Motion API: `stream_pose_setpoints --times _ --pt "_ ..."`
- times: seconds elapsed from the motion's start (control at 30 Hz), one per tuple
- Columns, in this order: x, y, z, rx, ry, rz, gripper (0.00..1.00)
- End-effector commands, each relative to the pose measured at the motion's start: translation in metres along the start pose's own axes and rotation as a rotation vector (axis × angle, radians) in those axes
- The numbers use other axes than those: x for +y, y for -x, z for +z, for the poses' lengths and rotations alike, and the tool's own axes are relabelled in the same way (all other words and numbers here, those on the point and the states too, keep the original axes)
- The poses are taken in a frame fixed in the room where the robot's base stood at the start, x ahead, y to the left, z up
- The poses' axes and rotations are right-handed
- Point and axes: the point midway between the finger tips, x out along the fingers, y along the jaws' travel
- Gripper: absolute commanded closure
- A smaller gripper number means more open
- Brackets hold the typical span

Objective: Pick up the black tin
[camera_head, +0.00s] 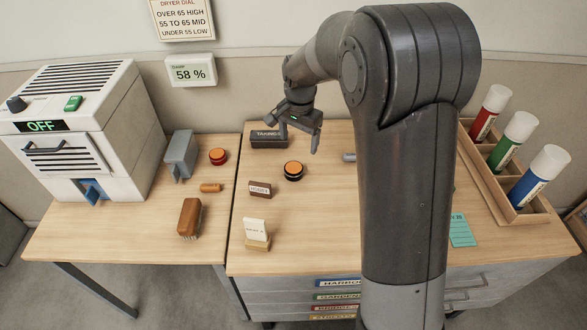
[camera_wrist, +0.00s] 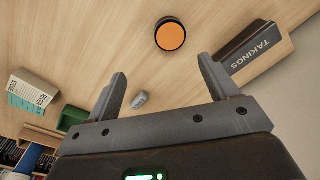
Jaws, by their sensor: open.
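A dark, box-shaped tin marked TAKINGS (camera_head: 268,139) sits at the back of the right-hand table. It also shows at the upper right in the wrist view (camera_wrist: 255,52). A round black thing with an orange top (camera_head: 293,172) stands in front of it, and is at the top middle in the wrist view (camera_wrist: 170,34). My gripper (camera_head: 299,140) is open and empty, above the table's back part. In the head view it is just right of the TAKINGS tin, apart from it. In the wrist view its fingers (camera_wrist: 162,75) point toward the round thing.
A small grey piece (camera_head: 348,157) lies right of the round thing. A brown labelled block (camera_head: 260,190) and a card stand (camera_head: 256,233) are nearer the front. A wooden rack (camera_head: 528,212) with several tubes is at right. A white OFF machine (camera_head: 80,130) stands on the left table.

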Motion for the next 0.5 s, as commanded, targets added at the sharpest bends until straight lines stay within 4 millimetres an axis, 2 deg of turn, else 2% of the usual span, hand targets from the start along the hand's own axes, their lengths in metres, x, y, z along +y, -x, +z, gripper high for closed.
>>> stream_pose_setpoints --times 0.07,0.2,0.33,0.5 --pt "-0.011 -0.018 -0.003 -0.013 -0.024 0.017 0.21" --pt "-0.02 -0.033 -0.005 -0.023 -0.051 0.03 0.21" --pt "-0.022 -0.047 -0.005 -0.026 -0.058 0.035 0.21" --pt "-0.021 -0.074 -0.005 -0.026 -0.058 0.035 0.21"
